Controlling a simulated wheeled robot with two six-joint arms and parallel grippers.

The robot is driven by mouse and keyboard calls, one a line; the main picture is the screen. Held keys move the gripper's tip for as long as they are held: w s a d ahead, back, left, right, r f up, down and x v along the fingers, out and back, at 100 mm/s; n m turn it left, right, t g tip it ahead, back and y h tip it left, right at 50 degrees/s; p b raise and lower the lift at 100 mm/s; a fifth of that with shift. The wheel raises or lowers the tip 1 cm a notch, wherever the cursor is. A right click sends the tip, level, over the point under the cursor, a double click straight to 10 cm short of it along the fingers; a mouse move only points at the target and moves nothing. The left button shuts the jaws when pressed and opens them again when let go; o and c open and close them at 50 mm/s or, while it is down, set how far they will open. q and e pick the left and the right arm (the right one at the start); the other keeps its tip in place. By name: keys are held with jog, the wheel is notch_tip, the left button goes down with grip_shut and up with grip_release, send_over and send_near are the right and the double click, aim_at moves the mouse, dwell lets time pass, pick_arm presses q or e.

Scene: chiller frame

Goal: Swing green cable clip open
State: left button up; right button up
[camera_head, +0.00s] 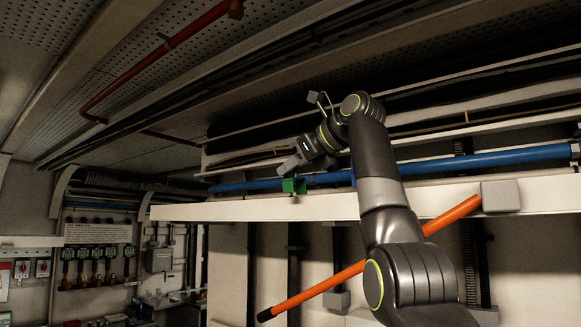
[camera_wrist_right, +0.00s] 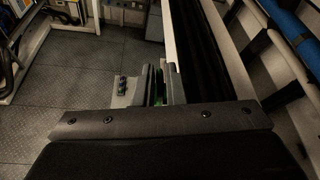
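The green cable clip (camera_head: 294,185) is at the front edge of the long white ledge, near the blue pipe. My right gripper (camera_head: 290,166) reaches down to it from above and is at its top. In the right wrist view, a green sliver of the clip (camera_wrist_right: 158,88) shows between the two grey fingers of my right gripper (camera_wrist_right: 153,90). I cannot tell whether the fingers press on it or stand apart from it. The rest of the clip is hidden there. My left gripper is not in view.
The white ledge (camera_head: 255,211) runs across, with the blue pipe (camera_head: 480,160) above it. An orange bar (camera_head: 330,281) slants below, partly behind my right arm. A red pipe (camera_head: 155,58) runs under the ceiling. Open floor (camera_wrist_right: 85,75) shows in the right wrist view.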

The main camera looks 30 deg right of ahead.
jog(key=o, duration=0.3)
jog(key=shift+d, duration=0.15)
jog(key=shift+s, duration=0.25)
jog(key=b+v, duration=0.3)
jog(key=v, duration=1.4)
jog(key=shift+d+r, duration=0.1)
jog(key=shift+r, duration=0.05)
jog(key=shift+w, duration=0.15)
